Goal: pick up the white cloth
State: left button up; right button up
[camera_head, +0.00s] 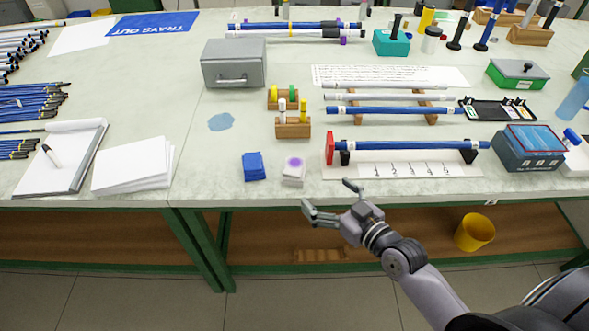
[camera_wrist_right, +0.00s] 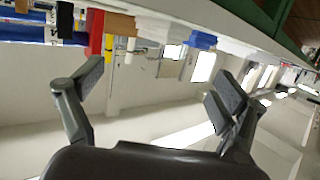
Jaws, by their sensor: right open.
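The white cloth (camera_head: 293,172) is a small folded pad with a purple stain on top. It lies near the front edge of the bench in the head view, just right of a folded blue cloth (camera_head: 253,166). My right gripper (camera_head: 330,197) is open and empty, in front of the bench edge and a little right of the white cloth, apart from it. In the right wrist view its fingers (camera_wrist_right: 150,95) are spread with nothing between them. The blue cloth shows there (camera_wrist_right: 202,40); I cannot clearly make out the white cloth. My left gripper is not in view.
A rod stand with a red end plate (camera_head: 329,148) is right of the cloths. A wooden block with bottles (camera_head: 293,130) stands behind them. A paper stack (camera_head: 133,167) lies to the left, with bare bench between. A yellow bin (camera_head: 474,233) is on the lower shelf.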

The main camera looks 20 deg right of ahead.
aim_at(297, 168)
jog(key=p+x, duration=0.1)
jog(key=x, duration=1.3)
jog(key=shift+f, duration=0.15)
jog(key=c, duration=1.2)
jog(key=shift+c, duration=0.3)
